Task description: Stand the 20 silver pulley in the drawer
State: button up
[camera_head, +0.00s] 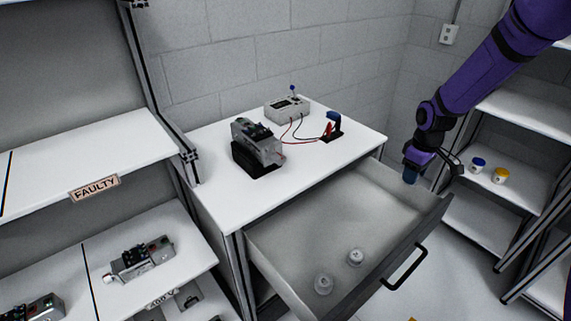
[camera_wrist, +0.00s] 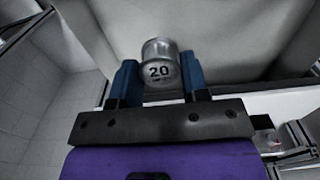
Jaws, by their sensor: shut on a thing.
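The silver pulley marked 20 (camera_wrist: 160,62) shows in the wrist view between the two blue fingers of my gripper (camera_wrist: 158,82), which is shut on it. Its number faces the wrist camera. In the head view my gripper (camera_head: 411,173) points down at the far right end of the open drawer (camera_head: 290,235). The pulley cannot be made out there, and whether it touches the drawer floor cannot be told. The drawer is grey, with a black handle (camera_head: 405,268) on its front.
Two silver round pieces (camera_head: 323,284) (camera_head: 355,257) stand in the drawer's near part; the rest of its floor is clear. On the white worktop (camera_head: 225,195) are a servo unit (camera_head: 258,145), a meter box (camera_head: 287,108) and a blue tool. Shelves flank both sides.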

send_over(388, 240)
jog(key=w, duration=0.1)
jog(key=shift+d+f, duration=0.2)
jog(key=shift+f, duration=11.65)
jog(key=shift+s+a+f, duration=0.1)
jog(key=shift+s+f, duration=0.15)
jog(key=shift+f, duration=0.35)
jog(key=shift+s+a+f, duration=0.1)
jog(key=shift+s+f, duration=0.1)
jog(key=shift+f, duration=0.35)
jog(key=o, duration=1)
jog(key=shift+w+d+r, duration=0.15)
jog(key=shift+d+r, duration=0.1)
jog(key=shift+r, duration=0.3)
jog(key=r, duration=0.8)
jog(key=w+r, duration=0.1)
jog(key=r, duration=0.3)
jog(key=shift+a, duration=0.2)
